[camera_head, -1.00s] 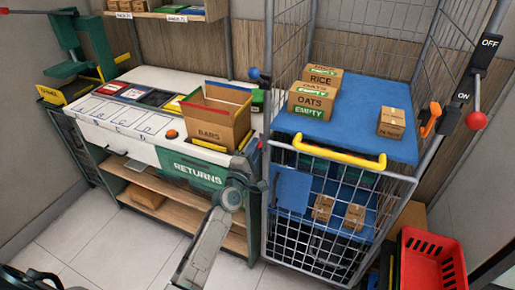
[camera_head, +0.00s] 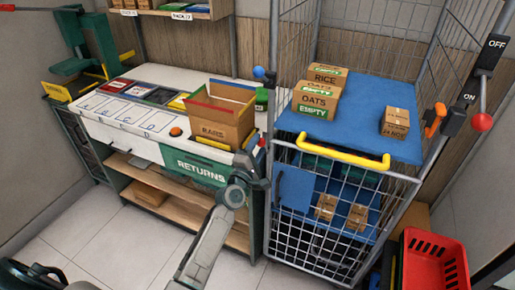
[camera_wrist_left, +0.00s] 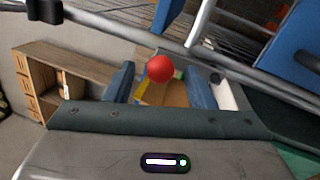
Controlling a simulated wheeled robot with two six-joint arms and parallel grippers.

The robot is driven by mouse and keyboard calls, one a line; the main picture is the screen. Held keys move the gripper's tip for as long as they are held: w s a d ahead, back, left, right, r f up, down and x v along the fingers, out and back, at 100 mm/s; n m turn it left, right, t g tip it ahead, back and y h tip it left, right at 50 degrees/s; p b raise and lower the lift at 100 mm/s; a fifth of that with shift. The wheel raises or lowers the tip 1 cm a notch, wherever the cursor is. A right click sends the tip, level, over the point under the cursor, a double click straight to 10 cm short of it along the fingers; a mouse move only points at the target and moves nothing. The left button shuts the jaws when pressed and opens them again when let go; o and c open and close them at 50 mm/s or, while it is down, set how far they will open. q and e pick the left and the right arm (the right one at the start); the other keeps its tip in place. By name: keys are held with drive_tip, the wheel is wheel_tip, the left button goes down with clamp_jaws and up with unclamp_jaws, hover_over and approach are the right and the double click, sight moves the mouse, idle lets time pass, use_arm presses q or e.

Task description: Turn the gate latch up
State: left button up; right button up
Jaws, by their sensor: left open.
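A wire cage trolley (camera_head: 315,235) stands at centre right; its front gate has a yellow handle (camera_head: 340,156). A blue ball knob (camera_head: 258,72) is at its left upper post. A small red knob (camera_head: 262,142) is by the trolley's left edge, near my left gripper (camera_head: 257,165). In the left wrist view the red knob (camera_wrist_left: 160,68) appears between the open fingers of my left gripper (camera_wrist_left: 160,88); I cannot tell whether they touch it. Which knob is the gate latch is not clear. My right gripper is not in view.
A returns counter (camera_head: 200,168) with an open BARS box (camera_head: 222,130) stands left of the trolley. Boxes (camera_head: 318,100) sit on the trolley's blue shelf (camera_head: 365,110). A red basket (camera_head: 435,265) stands at lower right, below an ON/OFF lever (camera_head: 482,121).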

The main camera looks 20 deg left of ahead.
use_arm(q)
drive_tip(key=s+f, duration=0.2)
drive_tip(key=s, duration=0.8)
drive_tip(key=shift+s+a+b, duration=0.2)
drive_tip(key=shift+s+b, duration=0.1)
drive_tip(key=shift+s, duration=0.05)
drive_tip(key=shift+f, duration=0.2)
drive_tip(key=s+a+f+m+g+b, duration=0.1)
drive_tip(key=s+f+m+g, duration=0.25)
drive_tip(key=f, duration=0.95)
drive_tip(key=s+f+m+g, duration=0.3)
drive_tip(key=s+f, duration=0.2)
drive_tip(key=f, duration=0.9)
drive_tip(key=s+a+f+m+g+b, duration=0.1)
drive_tip(key=s+f+m+g, duration=0.25)
drive_tip(key=f, duration=0.95)
drive_tip(key=s+a+f+m+g+y+b, duration=0.1)
drive_tip(key=s+f+m+g, duration=0.35)
drive_tip(key=s+f, duration=1.35)
drive_tip(key=s+f+m+g, duration=0.2)
drive_tip(key=s+f+m, duration=0.1)
drive_tip(key=s, duration=0.7)
drive_tip(key=s+a+f+m+g, duration=0.1)
drive_tip(key=s+f+m+g, duration=0.1)
drive_tip(key=s, duration=0.9)
drive_tip(key=shift+a+f+m+y+b, duration=0.25)
drive_tip(key=shift+f+m+b, duration=0.2)
drive_tip(key=shift+f, duration=0.45)
